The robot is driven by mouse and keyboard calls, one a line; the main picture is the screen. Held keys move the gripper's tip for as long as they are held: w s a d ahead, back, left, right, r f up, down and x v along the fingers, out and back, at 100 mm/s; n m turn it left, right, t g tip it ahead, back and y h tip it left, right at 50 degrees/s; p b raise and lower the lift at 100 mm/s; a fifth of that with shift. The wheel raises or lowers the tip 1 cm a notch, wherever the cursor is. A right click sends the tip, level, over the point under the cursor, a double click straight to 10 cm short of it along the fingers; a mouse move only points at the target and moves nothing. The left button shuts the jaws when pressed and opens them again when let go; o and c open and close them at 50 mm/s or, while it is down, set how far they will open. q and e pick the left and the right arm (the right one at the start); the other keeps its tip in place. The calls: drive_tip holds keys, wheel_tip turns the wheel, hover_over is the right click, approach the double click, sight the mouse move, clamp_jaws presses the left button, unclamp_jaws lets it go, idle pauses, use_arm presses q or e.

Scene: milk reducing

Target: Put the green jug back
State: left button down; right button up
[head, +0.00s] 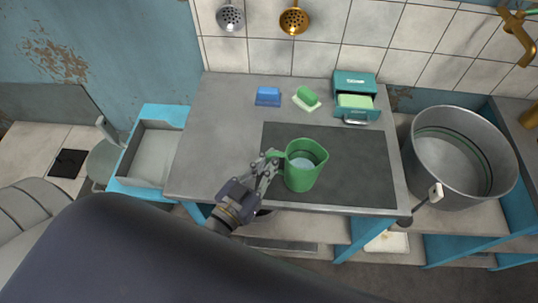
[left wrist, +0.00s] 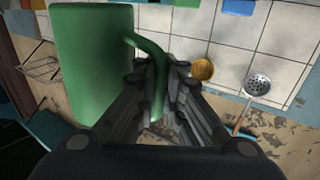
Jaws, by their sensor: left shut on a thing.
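The green jug (head: 303,168) is upright at the dark mat (head: 358,165) on the grey counter, with its handle toward the left. Its inside looks pale at the bottom. My left gripper (head: 270,163) is shut on the jug's handle, coming from the lower left. In the left wrist view the jug (left wrist: 95,65) fills the upper left, and its handle passes between the fingers of my left gripper (left wrist: 160,85). I cannot tell whether the jug's base touches the mat. My right gripper is not in view.
A large metal pot (head: 460,155) stands right of the counter. A blue block (head: 268,96), a green sponge on a pale base (head: 307,98) and a teal box (head: 355,85) sit along the back. An open drawer (head: 150,155) juts out left. Ladles (head: 230,17) hang on the tiled wall.

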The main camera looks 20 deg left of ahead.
use_arm(q)
drive_tip(key=w+f, duration=0.1)
drive_tip(key=w+a+f, duration=0.1)
drive_tip(key=w+f, duration=0.1)
drive_tip(key=shift+a+f+b, duration=0.2)
drive_tip(key=shift+a+b, duration=0.1)
drive_tip(key=shift+b, duration=0.1)
drive_tip(key=shift+w+f, duration=0.1)
drive_tip(key=shift+f, duration=0.1)
drive_tip(key=shift+f, duration=0.1)
drive_tip(key=c, duration=1.7)
unclamp_jaws()
